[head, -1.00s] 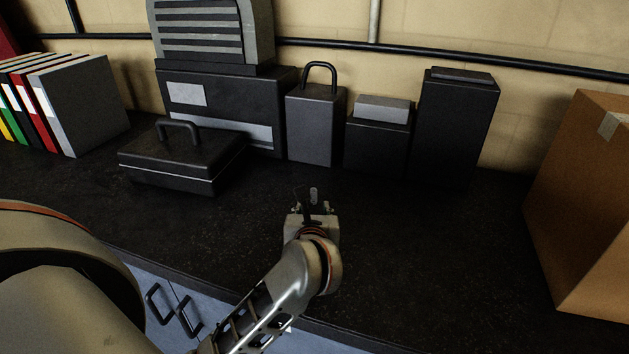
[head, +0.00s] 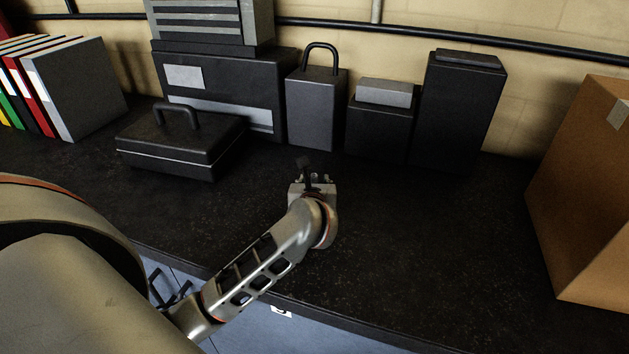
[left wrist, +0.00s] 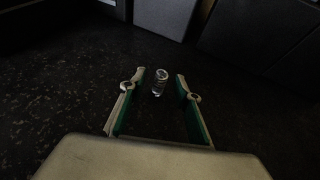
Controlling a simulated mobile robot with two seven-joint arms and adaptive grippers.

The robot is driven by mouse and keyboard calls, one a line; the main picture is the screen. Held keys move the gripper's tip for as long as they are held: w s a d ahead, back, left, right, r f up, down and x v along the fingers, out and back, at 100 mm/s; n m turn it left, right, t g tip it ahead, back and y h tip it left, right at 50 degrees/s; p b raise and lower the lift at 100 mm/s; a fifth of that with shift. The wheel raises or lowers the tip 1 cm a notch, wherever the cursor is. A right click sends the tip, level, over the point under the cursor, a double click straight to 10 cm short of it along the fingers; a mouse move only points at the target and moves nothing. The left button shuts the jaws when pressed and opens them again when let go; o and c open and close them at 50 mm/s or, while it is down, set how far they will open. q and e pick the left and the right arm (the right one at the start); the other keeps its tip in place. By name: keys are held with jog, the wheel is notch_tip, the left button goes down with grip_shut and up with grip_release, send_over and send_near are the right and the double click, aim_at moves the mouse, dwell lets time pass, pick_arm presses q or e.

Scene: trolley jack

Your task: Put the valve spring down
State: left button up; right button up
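The valve spring (left wrist: 160,80) is a small, shiny, pale coil in the left wrist view. It appears to stand upright on the dark worktop between my left gripper's fingertips, with a gap to the finger on each side. My left gripper (left wrist: 159,88) is open, with green-lined fingers. In the head view my left gripper (head: 312,180) is low over the middle of the worktop (head: 420,240); I cannot make out the spring there. My right gripper is not in view.
Behind the gripper stand a dark box with a looped handle (head: 316,110), a block with a grey top (head: 382,125) and a tall dark box (head: 457,115). A black case (head: 180,147) lies left, binders (head: 75,85) farther left. A cardboard box (head: 585,200) stands right. The worktop right of the gripper is clear.

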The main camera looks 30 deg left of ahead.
pick_arm(q)
grip_shut()
